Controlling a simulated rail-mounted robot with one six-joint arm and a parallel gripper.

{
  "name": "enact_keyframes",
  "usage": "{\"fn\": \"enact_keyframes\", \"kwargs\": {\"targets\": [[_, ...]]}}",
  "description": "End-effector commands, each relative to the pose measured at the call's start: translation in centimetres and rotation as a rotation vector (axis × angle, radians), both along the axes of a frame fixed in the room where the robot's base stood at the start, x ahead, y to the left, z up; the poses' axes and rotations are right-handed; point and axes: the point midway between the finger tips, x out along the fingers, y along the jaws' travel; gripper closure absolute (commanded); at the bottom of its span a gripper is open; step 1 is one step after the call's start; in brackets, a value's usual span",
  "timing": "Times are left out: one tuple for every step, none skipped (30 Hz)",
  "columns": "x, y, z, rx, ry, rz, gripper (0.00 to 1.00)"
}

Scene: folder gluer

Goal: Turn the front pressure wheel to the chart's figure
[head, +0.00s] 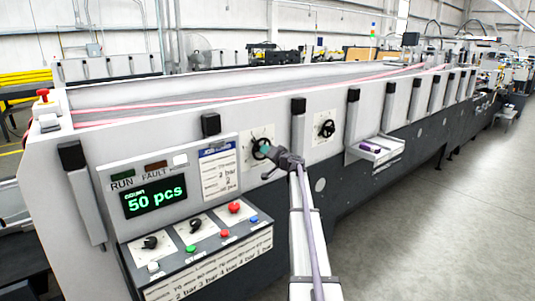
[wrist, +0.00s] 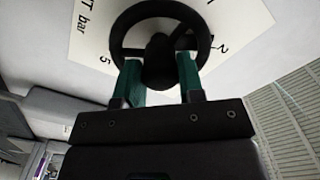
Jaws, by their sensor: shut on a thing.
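The black pressure wheel (wrist: 160,60) fills the top of the wrist view, on a white dial plate (wrist: 85,28) showing "T bar" and the figures 1, 2 and 5. My gripper (wrist: 159,72) has its two green fingers on either side of the wheel's hub, shut on the wheel. In the head view my gripper (head: 271,153) covers part of this wheel (head: 259,146). Which figure the wheel points to cannot be told.
A second black wheel (head: 327,128) is on the machine side to the right. A small shelf (head: 375,149) with a purple item juts out beyond it. The control panel (head: 190,235) with buttons and knobs juts out at left; its display (head: 155,197) reads 50 pcs. The floor at right is clear.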

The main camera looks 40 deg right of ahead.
Motion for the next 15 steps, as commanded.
{"fn": "enact_keyframes", "kwargs": {"targets": [[-0.05, 0.02, -0.04, -0.043, 0.000, 0.001, 0.88], [-0.05, 0.02, -0.04, -0.071, -0.001, 0.001, 0.88], [-0.04, 0.02, -0.04, -0.109, -0.002, 0.001, 0.88], [-0.04, 0.02, -0.04, -0.138, -0.002, 0.001, 0.88], [-0.05, 0.01, -0.04, -0.166, -0.003, 0.001, 0.88], [-0.05, 0.01, -0.04, -0.204, -0.004, 0.001, 0.88], [-0.05, 0.01, -0.04, -0.232, -0.005, 0.001, 0.88], [-0.05, 0.01, -0.04, -0.261, -0.006, 0.001, 0.88], [-0.04, 0.01, -0.05, -0.298, -0.007, 0.001, 0.88], [-0.05, 0.01, -0.05, -0.325, -0.007, 0.001, 0.88], [-0.05, 0.01, -0.05, -0.353, -0.008, 0.001, 0.88], [-0.05, 0.01, -0.05, -0.387, -0.009, 0.001, 0.88], [-0.05, 0.01, -0.05, -0.413, -0.009, 0.002, 0.88], [-0.05, 0.00, -0.06, -0.437, -0.010, 0.002, 0.88], [-0.05, 0.00, -0.06, -0.469, -0.011, 0.002, 0.88]]}}
